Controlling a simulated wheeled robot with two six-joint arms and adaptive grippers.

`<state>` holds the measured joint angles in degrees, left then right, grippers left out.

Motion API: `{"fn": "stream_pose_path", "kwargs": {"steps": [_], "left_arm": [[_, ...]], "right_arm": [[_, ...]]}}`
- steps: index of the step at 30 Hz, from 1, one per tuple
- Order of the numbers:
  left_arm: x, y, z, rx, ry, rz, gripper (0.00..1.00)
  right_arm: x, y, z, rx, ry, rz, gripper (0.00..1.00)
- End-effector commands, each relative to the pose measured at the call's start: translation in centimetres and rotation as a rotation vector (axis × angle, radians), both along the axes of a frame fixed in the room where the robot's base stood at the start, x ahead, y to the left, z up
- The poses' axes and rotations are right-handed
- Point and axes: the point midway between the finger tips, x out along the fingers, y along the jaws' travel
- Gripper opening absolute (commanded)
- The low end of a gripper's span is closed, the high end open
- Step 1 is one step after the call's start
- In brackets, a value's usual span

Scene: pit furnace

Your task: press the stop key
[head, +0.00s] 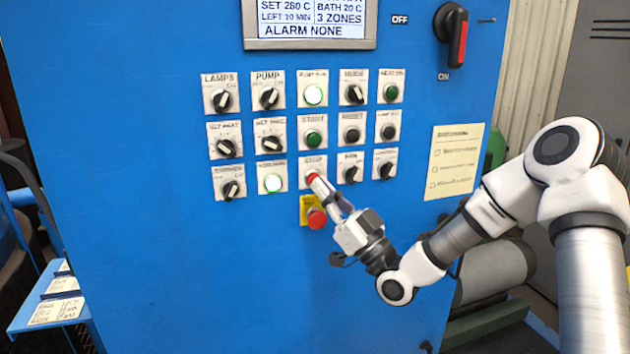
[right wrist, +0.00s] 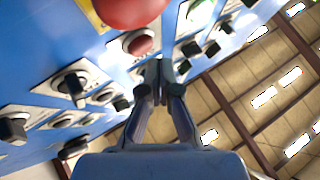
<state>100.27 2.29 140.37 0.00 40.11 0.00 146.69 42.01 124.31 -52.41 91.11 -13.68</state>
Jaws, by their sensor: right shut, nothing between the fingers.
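The stop key is a red push button (head: 313,177) on a white plate in the lowest row of the blue panel, third from the left. It also shows as a red button in the right wrist view (right wrist: 140,45). My right gripper (head: 326,191) is shut and empty, its fingertips pointing at the panel right by this key and partly covering its plate in the head view. In the right wrist view the closed fingertips (right wrist: 158,75) lie just below the red button. I cannot tell whether they touch it. My left gripper is not in view.
A red mushroom button (head: 316,218) on a yellow plate sits just below the stop key, close to my right gripper. A display (head: 310,22) is above, a red-handled switch (head: 457,40) at upper right.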

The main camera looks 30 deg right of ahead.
Motion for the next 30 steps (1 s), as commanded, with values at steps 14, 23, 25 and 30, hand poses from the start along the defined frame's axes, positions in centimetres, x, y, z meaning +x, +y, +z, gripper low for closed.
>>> {"fn": "stream_pose_path", "kwargs": {"steps": [14, 23, 25, 30], "left_arm": [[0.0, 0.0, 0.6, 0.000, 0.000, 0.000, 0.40], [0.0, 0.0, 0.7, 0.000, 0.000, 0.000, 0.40], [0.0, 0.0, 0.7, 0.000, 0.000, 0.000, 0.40], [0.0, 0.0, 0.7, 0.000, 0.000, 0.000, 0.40]], "right_arm": [[-3.7, 0.8, 0.1, 0.002, 0.002, 0.000, 0.00], [-4.9, 1.2, 0.0, 0.000, 0.000, 0.000, 0.00], [-4.9, 1.2, 0.0, 0.000, 0.000, 0.000, 0.00], [-4.9, 1.2, 0.0, 0.000, 0.000, 0.000, 0.00]]}}
